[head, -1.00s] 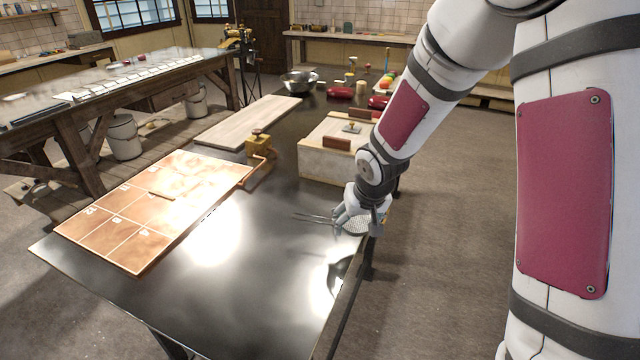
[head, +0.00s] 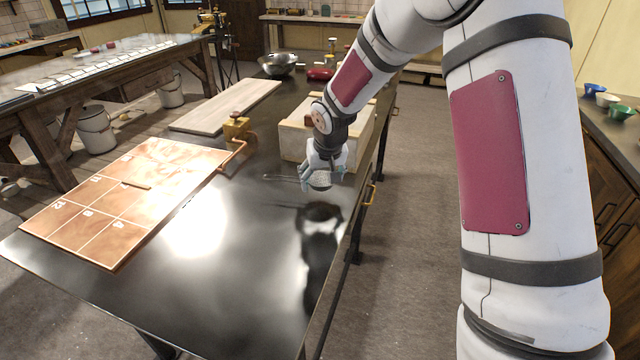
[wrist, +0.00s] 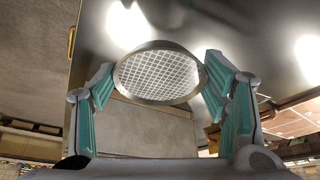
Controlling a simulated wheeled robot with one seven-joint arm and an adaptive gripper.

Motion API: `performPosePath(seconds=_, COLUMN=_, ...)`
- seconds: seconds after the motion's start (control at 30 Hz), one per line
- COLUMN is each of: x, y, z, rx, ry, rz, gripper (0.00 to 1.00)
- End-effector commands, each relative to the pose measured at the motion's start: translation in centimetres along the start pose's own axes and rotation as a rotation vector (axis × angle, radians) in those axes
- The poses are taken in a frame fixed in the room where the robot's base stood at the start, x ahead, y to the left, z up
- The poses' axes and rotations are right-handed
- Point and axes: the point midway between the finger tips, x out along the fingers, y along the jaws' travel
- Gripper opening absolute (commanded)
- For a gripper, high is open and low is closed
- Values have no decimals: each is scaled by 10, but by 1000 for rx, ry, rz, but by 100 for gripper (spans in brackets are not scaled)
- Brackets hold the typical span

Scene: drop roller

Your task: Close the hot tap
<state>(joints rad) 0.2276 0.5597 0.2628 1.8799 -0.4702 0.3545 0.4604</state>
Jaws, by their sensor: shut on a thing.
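A brass block (head: 236,130) with a reddish knob on top stands by the copper plate, with a copper pipe beside it; it looks like the tap, but no hot marking is readable. The copper plate (head: 105,222) with a numbered white grid lies on the left of the dark table. My gripper (head: 322,172) is right of the block, over the table near its right edge. It is shut on a round mesh strainer (wrist: 158,76), whose rim sits between the fingers in the wrist view. Its thin handle (head: 282,178) points left in the head view.
A pale box (head: 295,140) stands just behind my gripper. A wooden board (head: 225,106), a metal bowl (head: 279,64) and a red object (head: 320,73) are farther back. A yellow handle (head: 371,194) sticks out at the table's right edge. The front of the dark table is clear.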

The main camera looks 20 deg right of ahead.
Motion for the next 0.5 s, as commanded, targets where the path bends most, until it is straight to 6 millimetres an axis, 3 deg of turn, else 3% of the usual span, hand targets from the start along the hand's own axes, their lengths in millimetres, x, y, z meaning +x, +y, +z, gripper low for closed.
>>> performPosePath(seconds=0.2, x=10, y=-2, z=-18, rx=0, ry=-1, rz=-1, gripper=40)
performPosePath(seconds=0.5, x=39, y=-2, z=-6, rx=-2, ry=-3, rz=-1, gripper=40)
